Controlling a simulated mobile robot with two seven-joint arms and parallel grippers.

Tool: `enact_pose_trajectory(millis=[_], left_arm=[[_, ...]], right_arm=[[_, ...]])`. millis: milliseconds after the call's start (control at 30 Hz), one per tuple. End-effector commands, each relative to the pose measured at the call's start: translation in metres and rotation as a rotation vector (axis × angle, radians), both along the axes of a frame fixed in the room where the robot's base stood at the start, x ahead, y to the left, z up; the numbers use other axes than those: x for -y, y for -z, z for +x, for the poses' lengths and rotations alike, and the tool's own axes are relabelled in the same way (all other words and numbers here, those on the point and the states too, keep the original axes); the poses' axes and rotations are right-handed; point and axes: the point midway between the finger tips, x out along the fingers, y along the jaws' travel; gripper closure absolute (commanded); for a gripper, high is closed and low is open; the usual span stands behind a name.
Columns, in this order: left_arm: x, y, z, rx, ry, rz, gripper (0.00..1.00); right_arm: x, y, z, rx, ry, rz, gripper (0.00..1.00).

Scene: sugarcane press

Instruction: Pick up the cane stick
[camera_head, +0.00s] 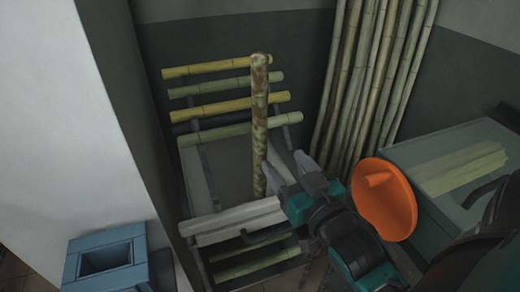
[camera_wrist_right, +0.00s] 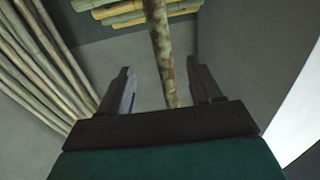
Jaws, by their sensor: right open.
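The cane stick (camera_head: 260,120) stands close to upright in front of the rack, with mottled brown and pale green skin. My right gripper (camera_head: 285,164) is open and empty, to the right of the stick's lower part, its fingers pointing toward the rack. In the right wrist view, the cane stick (camera_wrist_right: 161,45) shows in the gap between the two open fingers of the gripper (camera_wrist_right: 165,80), nearer the right finger. Whether it is within the fingers' reach or beyond them is hard to tell. The stick's lower end is partly hidden. My left gripper is not in view.
A rack (camera_head: 225,130) holds several yellow and green canes behind the stick. Tall canes (camera_head: 375,75) lean on the back wall. An orange disc-shaped part (camera_head: 388,205) and a glass-topped case (camera_head: 420,165) with cane pieces are at right. A blue box (camera_head: 105,262) stands at lower left.

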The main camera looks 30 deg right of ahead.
Motion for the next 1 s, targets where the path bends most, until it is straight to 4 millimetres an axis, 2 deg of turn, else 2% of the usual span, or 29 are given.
enact_pose_trajectory(millis=[333,667,900,1000], left_arm=[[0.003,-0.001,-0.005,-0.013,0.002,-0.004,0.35],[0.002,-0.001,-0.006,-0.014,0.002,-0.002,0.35],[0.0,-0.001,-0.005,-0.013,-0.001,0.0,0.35],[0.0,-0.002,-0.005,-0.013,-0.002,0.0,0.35]], right_arm=[[0.008,-0.001,0.054,0.002,-0.001,-0.002,0.36],[0.011,0.001,0.077,0.0,-0.001,-0.001,0.36],[0.016,0.004,0.11,0.0,-0.002,-0.002,0.36],[0.017,0.004,0.117,0.0,-0.002,-0.002,0.36]])
